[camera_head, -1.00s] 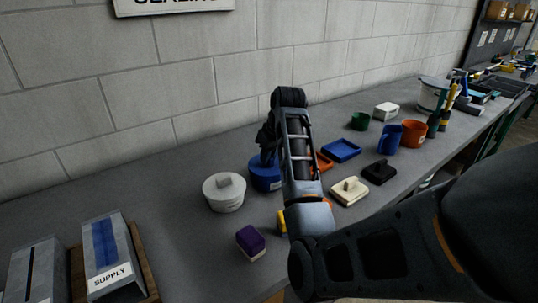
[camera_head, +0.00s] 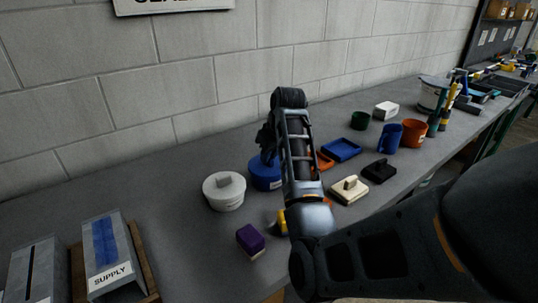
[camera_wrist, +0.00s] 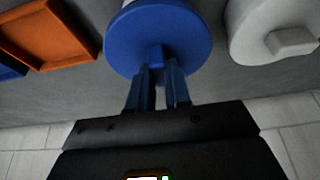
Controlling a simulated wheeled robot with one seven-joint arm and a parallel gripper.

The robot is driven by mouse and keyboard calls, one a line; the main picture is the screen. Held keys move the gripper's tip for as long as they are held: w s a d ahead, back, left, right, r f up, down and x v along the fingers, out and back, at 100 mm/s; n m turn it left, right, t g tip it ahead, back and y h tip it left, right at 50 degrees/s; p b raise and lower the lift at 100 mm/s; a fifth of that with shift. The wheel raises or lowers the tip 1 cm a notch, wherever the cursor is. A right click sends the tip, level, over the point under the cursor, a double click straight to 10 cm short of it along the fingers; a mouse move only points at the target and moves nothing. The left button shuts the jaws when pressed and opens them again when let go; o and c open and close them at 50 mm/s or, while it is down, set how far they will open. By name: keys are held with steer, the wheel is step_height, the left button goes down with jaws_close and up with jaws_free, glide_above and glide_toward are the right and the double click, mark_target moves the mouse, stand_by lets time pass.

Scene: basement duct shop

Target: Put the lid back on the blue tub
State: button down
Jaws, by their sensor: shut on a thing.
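The blue tub (camera_head: 266,180) stands on the bench in the head view, partly hidden behind my arm. The round blue lid (camera_wrist: 180,42) fills the upper middle of the wrist view, with an upright grip at its centre. My gripper (camera_wrist: 157,78) is shut on that grip. My gripper also shows as a dark shape over the tub in the head view (camera_head: 267,148). The lid is at the top of the tub. I cannot tell whether it is fully seated, as the rim is mostly hidden.
A white lidded tub (camera_head: 223,194) stands close to the left of the blue tub. An orange tray (camera_wrist: 48,35) lies on its other side. A purple block (camera_head: 250,239) is in front. A cream lid-like piece (camera_head: 348,190) and a blue tray (camera_head: 341,150) lie to the right.

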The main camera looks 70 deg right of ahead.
steer(key=c, duration=0.5)
jaws_free()
steer(key=shift+r, duration=0.15)
steer(key=shift+r, duration=3.4)
steer(key=shift+c, duration=0.2)
jaws_close()
